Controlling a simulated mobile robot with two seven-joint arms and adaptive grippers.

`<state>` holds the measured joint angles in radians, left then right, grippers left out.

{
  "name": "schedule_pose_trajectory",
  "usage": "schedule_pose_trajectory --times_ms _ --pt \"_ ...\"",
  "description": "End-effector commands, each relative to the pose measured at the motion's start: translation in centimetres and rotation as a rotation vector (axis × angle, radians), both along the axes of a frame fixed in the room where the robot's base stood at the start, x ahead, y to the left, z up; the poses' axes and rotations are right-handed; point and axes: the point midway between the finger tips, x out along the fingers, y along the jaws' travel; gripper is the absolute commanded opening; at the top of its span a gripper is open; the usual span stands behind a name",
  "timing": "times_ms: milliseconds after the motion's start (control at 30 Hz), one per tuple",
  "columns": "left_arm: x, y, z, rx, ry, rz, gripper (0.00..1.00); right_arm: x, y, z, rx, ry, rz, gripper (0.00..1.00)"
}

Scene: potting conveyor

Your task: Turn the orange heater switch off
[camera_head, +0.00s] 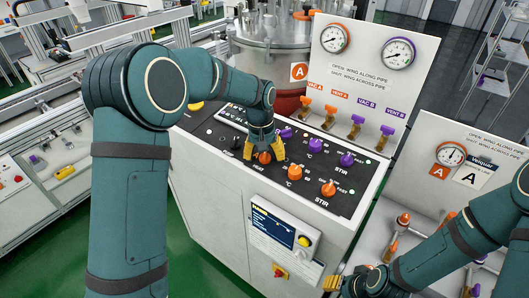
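The orange heater switch (264,157) is a small knob on the black control panel, with a partly covered label below it. My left gripper (263,151) points down over it, with one yellow fingertip on each side of the knob. The fingers are apart and seem not to press on it; contact is hard to tell at this size. The gripper hides part of the panel behind the knob. My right gripper (338,284) is low at the right, by the front of the cabinet. One yellow fingertip shows clearly, so its opening is unclear.
Other orange knobs (295,172) and (328,189), and purple knobs (316,145) and (346,159), stand close by on the panel. A gauge board (362,80) with small valves rises behind. A display box (283,231) hangs on the cabinet front.

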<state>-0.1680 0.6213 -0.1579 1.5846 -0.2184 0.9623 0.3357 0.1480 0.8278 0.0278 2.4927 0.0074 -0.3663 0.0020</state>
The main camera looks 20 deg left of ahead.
Motion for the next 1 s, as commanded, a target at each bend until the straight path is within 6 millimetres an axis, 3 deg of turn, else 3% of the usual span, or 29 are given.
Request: schedule_pose_trajectory --times_ms 367,800,1000 --pt "0.3 0.0 1.1 -0.002 -0.013 0.000 0.66 0.0 0.0 0.0 0.000 0.000 0.000 0.47" --pt "0.1 0.7 9.2 -0.002 -0.011 0.001 0.66 0.0 0.0 0.1 0.000 0.000 0.000 0.47" --pt "0.1 0.9 11.6 -0.001 -0.008 0.001 0.66 0.0 0.0 0.1 0.000 0.000 0.000 0.47"
